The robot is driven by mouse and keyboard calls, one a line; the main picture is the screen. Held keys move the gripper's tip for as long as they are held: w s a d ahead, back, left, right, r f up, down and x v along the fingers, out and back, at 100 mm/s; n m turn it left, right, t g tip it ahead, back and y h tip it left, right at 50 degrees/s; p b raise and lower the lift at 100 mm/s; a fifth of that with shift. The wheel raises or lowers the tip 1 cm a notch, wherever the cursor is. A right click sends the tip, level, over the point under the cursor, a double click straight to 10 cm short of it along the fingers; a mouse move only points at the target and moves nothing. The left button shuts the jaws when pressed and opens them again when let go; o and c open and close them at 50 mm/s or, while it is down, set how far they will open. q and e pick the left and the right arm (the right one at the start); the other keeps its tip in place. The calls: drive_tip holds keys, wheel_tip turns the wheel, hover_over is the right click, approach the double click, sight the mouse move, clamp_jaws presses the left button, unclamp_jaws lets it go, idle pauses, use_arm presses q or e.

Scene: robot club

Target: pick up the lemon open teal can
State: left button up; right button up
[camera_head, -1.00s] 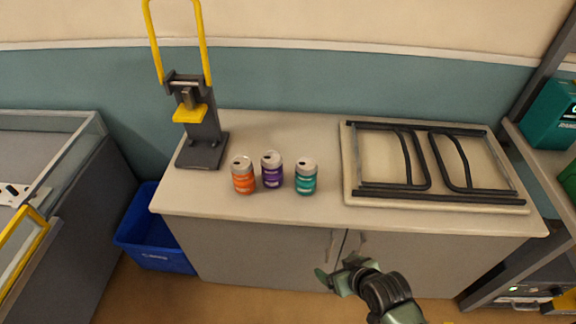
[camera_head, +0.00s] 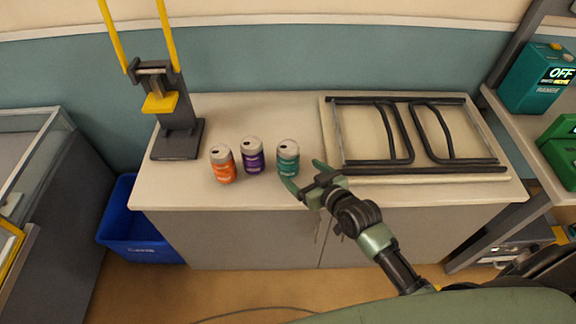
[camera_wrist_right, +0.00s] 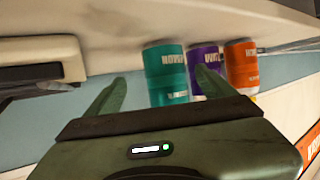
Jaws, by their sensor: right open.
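The teal can (camera_head: 288,160) stands upright on the counter, rightmost of three cans, its top showing a dark opening. In the right wrist view the teal can (camera_wrist_right: 166,75) appears ahead, between the two green fingers. My right gripper (camera_head: 304,180) is open and empty at the counter's front edge, just right of and in front of the teal can; one fingertip looks close to the can's lower part. I cannot tell whether it touches. The right gripper also fills the lower right wrist view (camera_wrist_right: 158,88). My left gripper is not in view.
A purple can (camera_head: 251,156) and an orange can (camera_head: 223,165) stand left of the teal can. A press with yellow handles (camera_head: 177,125) stands at the counter's left. A board with black frames (camera_head: 420,178) lies right. A blue bin (camera_head: 140,228) is on the floor.

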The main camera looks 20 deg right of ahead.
sight(294, 170)
drive_tip(key=x, duration=0.6)
drive_tip(key=shift+s+a+f, duration=0.25)
drive_tip(key=c, duration=1.4)
